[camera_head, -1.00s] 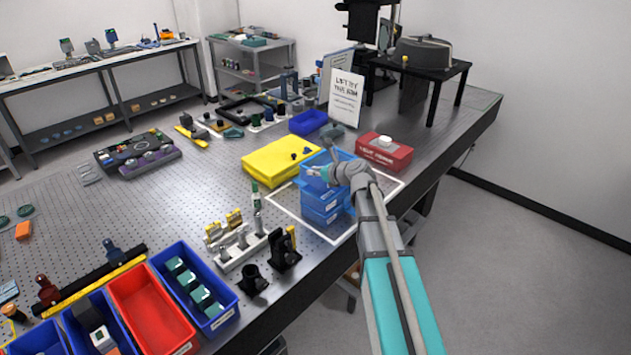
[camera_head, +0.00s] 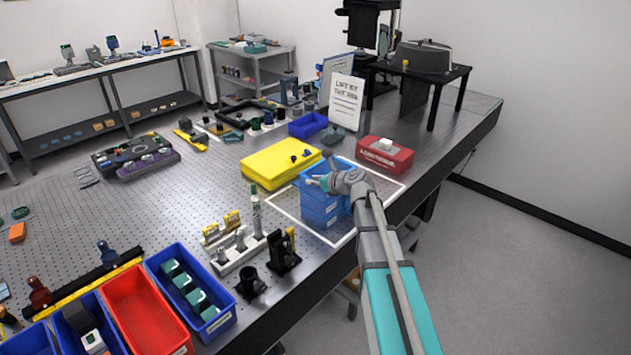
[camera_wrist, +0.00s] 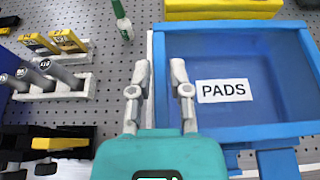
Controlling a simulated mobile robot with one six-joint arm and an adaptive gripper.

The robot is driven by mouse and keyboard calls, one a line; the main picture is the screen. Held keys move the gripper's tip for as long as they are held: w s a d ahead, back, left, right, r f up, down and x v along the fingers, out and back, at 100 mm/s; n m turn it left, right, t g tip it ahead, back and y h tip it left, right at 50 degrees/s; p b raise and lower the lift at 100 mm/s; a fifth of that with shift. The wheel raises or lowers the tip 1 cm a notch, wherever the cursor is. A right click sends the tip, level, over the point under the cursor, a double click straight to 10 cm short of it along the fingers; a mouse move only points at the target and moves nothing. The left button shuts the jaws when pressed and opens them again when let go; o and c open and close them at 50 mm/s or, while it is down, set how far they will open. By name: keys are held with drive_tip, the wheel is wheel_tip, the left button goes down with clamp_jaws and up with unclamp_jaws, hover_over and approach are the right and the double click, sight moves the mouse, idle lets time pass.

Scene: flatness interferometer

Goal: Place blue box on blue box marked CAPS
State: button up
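A blue box (camera_head: 343,165) sits on top of a stack of blue boxes near the table's front edge. In the wrist view this top box (camera_wrist: 245,135) is seen from above, empty, with a white label reading PADS. A lower blue box (camera_head: 322,216) is directly beneath it; its label is too small to read, so I cannot confirm CAPS. Part of lower blue boxes shows below the rim in the wrist view (camera_wrist: 278,163).
A yellow box (camera_head: 280,163) is behind the stack and a red box (camera_head: 385,155) behind it to the right. A white-outlined area (camera_head: 388,192) surrounds the stack. Optic holders (camera_head: 240,240) stand at the front left. Another blue bin (camera_head: 307,125) lies farther back.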

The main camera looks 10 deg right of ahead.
drive_tip(key=shift+o, duration=1.2)
drive_tip(key=shift+s+r, duration=0.1)
drive_tip(key=p+v, duration=0.4)
drive_tip(key=v, duration=0.7)
drive_tip(key=shift+s+d+p, duration=0.3)
drive_tip(key=shift+p, duration=0.05)
